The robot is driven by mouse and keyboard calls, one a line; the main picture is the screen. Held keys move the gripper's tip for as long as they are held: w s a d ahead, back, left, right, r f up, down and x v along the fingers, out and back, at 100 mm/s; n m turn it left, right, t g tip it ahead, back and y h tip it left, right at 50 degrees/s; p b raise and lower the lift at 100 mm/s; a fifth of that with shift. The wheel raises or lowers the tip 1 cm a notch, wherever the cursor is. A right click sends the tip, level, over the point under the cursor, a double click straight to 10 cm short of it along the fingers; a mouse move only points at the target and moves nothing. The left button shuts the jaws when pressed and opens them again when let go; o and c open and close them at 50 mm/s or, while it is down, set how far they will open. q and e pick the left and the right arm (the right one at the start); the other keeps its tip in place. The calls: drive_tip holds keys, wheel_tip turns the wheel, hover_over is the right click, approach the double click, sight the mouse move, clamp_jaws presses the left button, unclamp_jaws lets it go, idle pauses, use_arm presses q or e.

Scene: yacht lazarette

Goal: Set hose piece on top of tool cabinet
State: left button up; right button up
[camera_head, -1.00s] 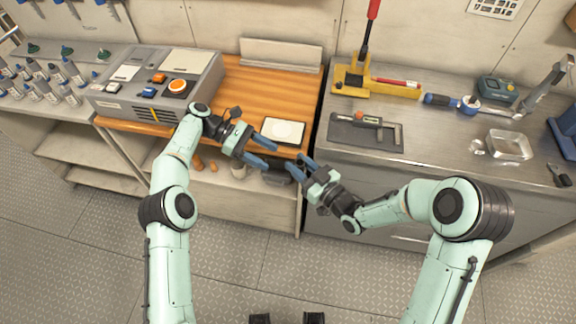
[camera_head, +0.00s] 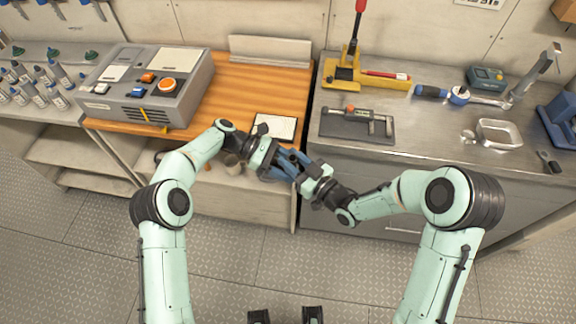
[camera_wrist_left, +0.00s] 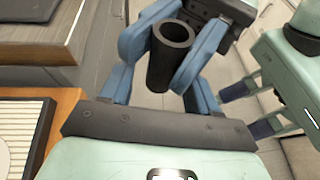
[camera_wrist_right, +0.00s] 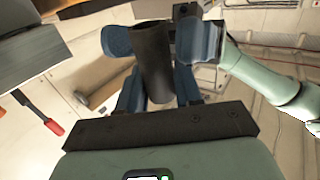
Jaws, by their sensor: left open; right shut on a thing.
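The hose piece is a black, hollow tube (camera_wrist_left: 168,58), standing between both grippers' blue fingers; it also shows in the right wrist view (camera_wrist_right: 153,62). My right gripper (camera_head: 300,165) is shut on it. My left gripper (camera_head: 283,165) is open, with its fingers on either side of the tube; I cannot tell whether they touch it. In the head view the fingers mostly hide the tube. The tool cabinet appears to be the grey metal unit (camera_head: 430,138) at the right, with its top behind and right of the grippers.
On the cabinet top are a caliper on a dark tray (camera_head: 355,126), a yellow tool with a red handle (camera_head: 345,76), a wrench (camera_head: 465,97) and a clear dish (camera_head: 499,134). A wooden bench (camera_head: 235,90) with a grey control box (camera_head: 150,90) stands left.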

use_arm(q)
drive_tip(key=c, duration=1.1)
drive_tip(key=shift+o, duration=0.2)
use_arm(e)
drive_tip(key=o, duration=1)
drive_tip(key=shift+o, duration=0.4)
use_arm(q)
drive_tip(key=shift+d+r, duration=0.1)
use_arm(e)
drive_tip(key=shift+s+a, duration=0.15)
drive_tip(key=shift+s, duration=0.05)
